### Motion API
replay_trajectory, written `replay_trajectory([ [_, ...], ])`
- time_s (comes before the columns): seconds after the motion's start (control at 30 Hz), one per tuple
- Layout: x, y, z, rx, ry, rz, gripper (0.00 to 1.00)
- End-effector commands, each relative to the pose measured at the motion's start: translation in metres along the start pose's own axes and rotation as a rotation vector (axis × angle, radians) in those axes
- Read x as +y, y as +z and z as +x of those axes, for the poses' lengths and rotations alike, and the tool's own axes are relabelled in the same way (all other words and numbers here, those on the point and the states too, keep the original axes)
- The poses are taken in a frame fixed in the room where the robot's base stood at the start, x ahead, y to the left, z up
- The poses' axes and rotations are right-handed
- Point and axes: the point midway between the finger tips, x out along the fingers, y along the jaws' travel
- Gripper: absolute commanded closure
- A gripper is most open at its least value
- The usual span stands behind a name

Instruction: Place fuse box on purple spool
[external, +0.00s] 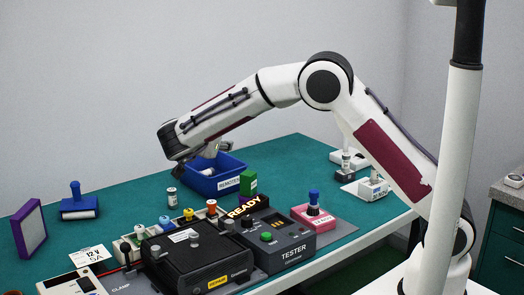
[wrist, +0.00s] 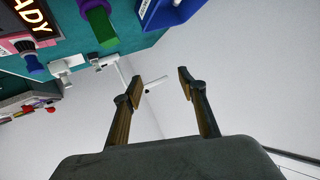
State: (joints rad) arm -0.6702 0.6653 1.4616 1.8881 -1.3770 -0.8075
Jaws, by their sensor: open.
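A green box (external: 248,183), which looks like the fuse box, stands upright behind the READY sign in the external view. In the wrist view the green box (wrist: 101,27) sits against a purple piece (wrist: 88,4), which looks like the purple spool, on its table side. The spool is hidden in the external view, and I cannot tell whether the box rests squarely on it. My gripper (wrist: 158,88) is open, with nothing between its fingers, apart from the box and facing the wall.
A blue bin (external: 218,179) stands behind the green box. The black tester (external: 275,240), READY sign (external: 246,206) and pink box with blue knob (external: 314,212) crowd the front. A purple frame (external: 30,228) and blue stamp (external: 78,203) are left.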

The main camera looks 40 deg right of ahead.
Motion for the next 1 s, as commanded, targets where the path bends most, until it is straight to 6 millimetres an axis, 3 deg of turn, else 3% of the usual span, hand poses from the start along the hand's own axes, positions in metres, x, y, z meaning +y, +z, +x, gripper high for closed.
replay_trajectory([
  [0.03,-0.008,-0.018,0.004,-0.002,-0.049,0.024,0.59],
  [0.27,-0.044,-0.08,0.009,-0.02,-0.292,0.096,0.59],
  [0.53,-0.066,-0.142,-0.006,-0.056,-0.555,0.116,0.59],
  [0.77,-0.063,-0.178,-0.03,-0.105,-0.75,0.077,0.59],
  [1.0,-0.039,-0.196,-0.06,-0.174,-0.909,-0.012,0.59],
])
